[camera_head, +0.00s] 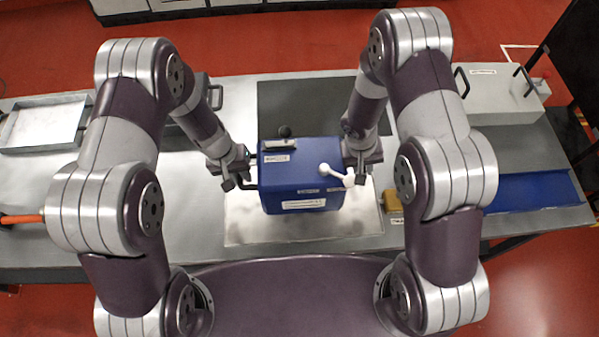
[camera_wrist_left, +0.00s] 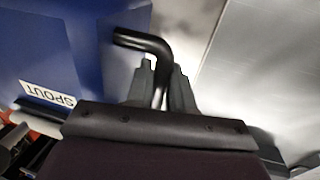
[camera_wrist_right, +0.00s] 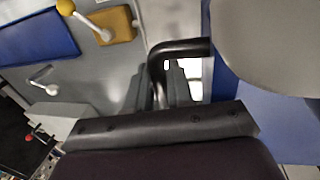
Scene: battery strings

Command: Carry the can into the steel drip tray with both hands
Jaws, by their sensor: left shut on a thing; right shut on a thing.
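The can (camera_head: 300,180) is a blue box with labels, a black knob and a white lever, seen in the head view between my two grippers. My left gripper (camera_head: 241,177) is shut on the black bar handle (camera_wrist_left: 140,41) on the can's left side. My right gripper (camera_head: 355,168) is shut on the matching handle (camera_wrist_right: 178,48) on its right side. The can looks upright over a pale metal plate; whether it touches the plate is unclear. A steel tray (camera_head: 42,149) with raised walls and a bar handle stands at the far left of the bench.
A dark mat (camera_head: 300,93) lies behind the can. A blue tray (camera_head: 530,190) and a grey case (camera_head: 497,92) are on the right. A small yellow block (camera_head: 392,203) sits right of the pale plate (camera_head: 250,228). Bench between the can and steel tray is mostly clear, partly hidden by my left arm.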

